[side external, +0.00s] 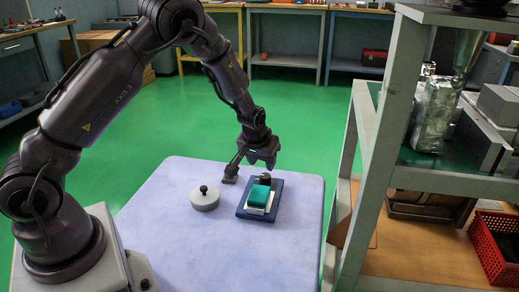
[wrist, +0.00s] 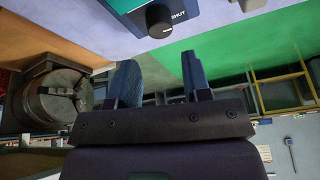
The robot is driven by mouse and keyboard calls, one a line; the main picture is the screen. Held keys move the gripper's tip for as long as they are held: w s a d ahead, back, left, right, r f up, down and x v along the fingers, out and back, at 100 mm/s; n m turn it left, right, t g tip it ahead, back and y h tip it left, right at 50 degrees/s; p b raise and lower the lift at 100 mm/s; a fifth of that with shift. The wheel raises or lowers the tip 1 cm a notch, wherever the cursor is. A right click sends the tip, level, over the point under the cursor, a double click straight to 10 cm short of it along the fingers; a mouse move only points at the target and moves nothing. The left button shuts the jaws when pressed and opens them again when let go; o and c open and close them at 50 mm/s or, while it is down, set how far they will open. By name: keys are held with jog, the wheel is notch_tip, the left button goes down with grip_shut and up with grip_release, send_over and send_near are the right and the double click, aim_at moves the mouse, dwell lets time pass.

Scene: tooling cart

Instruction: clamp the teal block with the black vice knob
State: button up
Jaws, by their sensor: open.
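The teal block (side external: 259,194) sits on the vice (side external: 247,212), which has a dark blue base and stands on the cart top. The black vice knob (side external: 265,179) is at the vice's far end; in the wrist view the knob (wrist: 160,20) is near the top edge, beside the word SHUT. A corner of the teal block (wrist: 122,4) also shows there. My gripper (side external: 262,164) is above and just behind the knob in the side view. In the wrist view my gripper (wrist: 160,75) is open and empty, its two fingers apart, with the knob beyond the fingertips.
A round grey disc with a small black knob (side external: 205,201) stands left of the vice. The pale cart top (side external: 165,235) is otherwise clear. A grey metal shelf frame (side external: 362,125) rises close on the right, with a red crate (side external: 490,250) low down.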

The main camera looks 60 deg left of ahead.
jog(key=v, duration=0.5)
jog(key=shift+s+r, duration=0.1)
jog(key=shift+r, duration=0.2)
jog(key=m+g+h, duration=0.1)
jog(key=g, duration=0.1)
send_near(257, 187)
notch_tip(257, 187, up, 2)
jog(key=s, duration=0.2)
jog(key=s+d+r+m+t+h, duration=0.1)
jog(key=s+d+r, duration=0.3)
jog(key=s+r, duration=0.6)
jog(key=s+d+r+m+t, duration=0.2)
jog(key=s+d+r+m, duration=0.2)
jog(key=s+r, duration=0.6)
jog(key=shift+d+r+t+h, duration=0.4)
jog(key=shift+d, duration=0.3)
